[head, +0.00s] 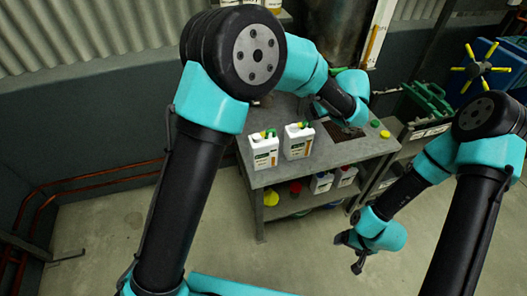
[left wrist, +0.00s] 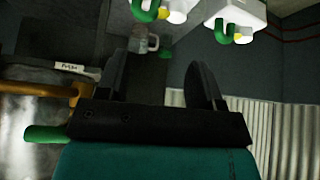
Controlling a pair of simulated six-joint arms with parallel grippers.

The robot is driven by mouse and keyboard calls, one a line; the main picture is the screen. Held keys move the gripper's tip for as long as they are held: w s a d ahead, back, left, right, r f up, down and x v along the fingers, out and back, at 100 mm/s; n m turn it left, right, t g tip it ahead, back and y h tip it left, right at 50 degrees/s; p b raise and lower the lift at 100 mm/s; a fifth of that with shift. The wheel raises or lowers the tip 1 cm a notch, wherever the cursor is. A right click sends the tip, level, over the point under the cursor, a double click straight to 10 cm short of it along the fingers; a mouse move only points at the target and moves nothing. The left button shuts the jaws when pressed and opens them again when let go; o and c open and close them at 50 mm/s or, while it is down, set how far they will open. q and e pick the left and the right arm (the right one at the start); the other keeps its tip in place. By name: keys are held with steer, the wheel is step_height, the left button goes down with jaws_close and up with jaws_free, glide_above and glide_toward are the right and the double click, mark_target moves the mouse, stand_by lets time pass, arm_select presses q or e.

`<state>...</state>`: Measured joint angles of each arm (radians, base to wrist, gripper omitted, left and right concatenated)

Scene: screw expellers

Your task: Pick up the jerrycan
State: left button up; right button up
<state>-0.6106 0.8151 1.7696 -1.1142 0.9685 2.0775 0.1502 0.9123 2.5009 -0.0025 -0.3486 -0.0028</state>
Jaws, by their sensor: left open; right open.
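Two white jerrycans with labels, green handles and yellow caps stand upright on the grey table (head: 330,157): a left one (head: 263,152) and a right one (head: 298,142). In the left wrist view, two white containers with green and yellow parts show at the top edge, one at the right (left wrist: 238,14) and one cut off further left (left wrist: 178,12). My left gripper's fingers (left wrist: 162,78) are apart with nothing between them; its arm reaches over the table's back, right of the jerrycans. My right gripper (head: 357,262) is open and low, over the floor right of the table.
A lower shelf holds small bottles (head: 321,183) and a red item (head: 296,187). A dark grate (head: 345,132) and a green cap (head: 375,123) are on the tabletop. Green crates (head: 428,100) stand at right. The floor in front is clear.

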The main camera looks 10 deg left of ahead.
arm_select(q)
steer(key=a+r+n+g+h, duration=0.2)
steer(key=a+r+n, duration=0.2)
steer(key=a, duration=0.4)
steer(key=a+r+n+g+h, duration=0.2)
steer(key=a+r+n+g, duration=0.1)
steer(key=a, duration=0.5)
steer(key=shift+a+r+n, duration=0.3)
steer(key=shift+r+n, duration=0.3)
steer(key=shift+n, duration=0.5)
glide_toward(264, 147)
steer(key=w, duration=0.5)
steer(key=shift+w+r, duration=0.1)
steer(key=shift+d+f, duration=0.15)
steer(key=shift+f, duration=2.45)
